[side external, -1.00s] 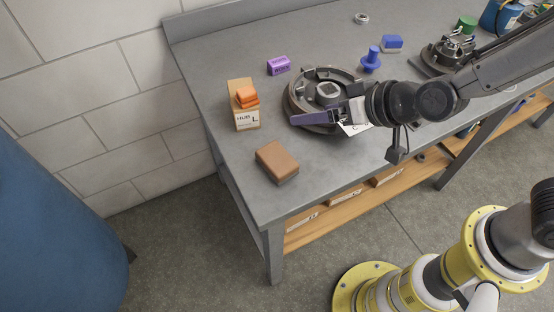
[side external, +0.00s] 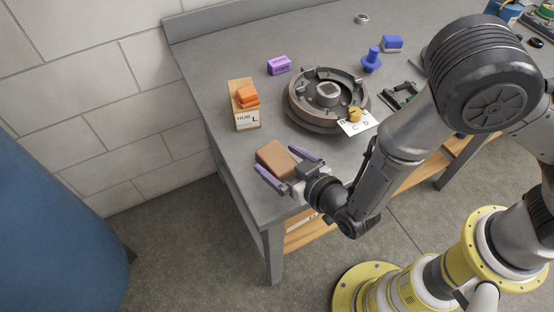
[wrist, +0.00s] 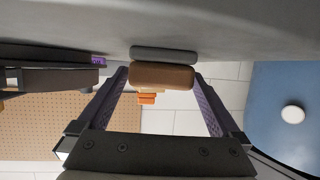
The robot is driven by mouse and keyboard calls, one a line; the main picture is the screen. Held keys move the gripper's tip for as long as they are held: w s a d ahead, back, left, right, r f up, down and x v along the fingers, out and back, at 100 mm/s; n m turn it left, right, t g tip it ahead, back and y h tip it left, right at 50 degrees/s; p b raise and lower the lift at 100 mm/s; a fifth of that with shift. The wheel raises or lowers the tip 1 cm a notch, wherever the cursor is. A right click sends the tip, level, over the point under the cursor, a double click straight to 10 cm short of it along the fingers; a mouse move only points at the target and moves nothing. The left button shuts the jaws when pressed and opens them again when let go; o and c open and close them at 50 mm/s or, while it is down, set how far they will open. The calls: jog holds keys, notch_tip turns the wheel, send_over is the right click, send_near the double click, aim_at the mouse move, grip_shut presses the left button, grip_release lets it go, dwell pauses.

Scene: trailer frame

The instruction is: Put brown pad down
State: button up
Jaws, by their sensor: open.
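The brown pad (side external: 274,159) is a block with a brown top and a grey lower layer. It rests on the grey table near the front left corner. In the wrist view the brown pad (wrist: 161,76) shows between and just beyond the fingertips of my gripper (wrist: 160,88). I cannot tell whether the fingers touch it.
A round drum hub (side external: 300,117) stands behind the pad, with a lettered card (side external: 357,127) at its edge. A purple block (side external: 279,65) and a blue knobbed piece (side external: 371,60) stand farther back. Bare tabletop (side external: 222,150) surrounds the pad.

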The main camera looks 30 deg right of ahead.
aim_at(280, 160)
jog(key=shift+x, duration=1.75)
jog(key=c, duration=1.4)
jog(key=shift+r, duration=0.1)
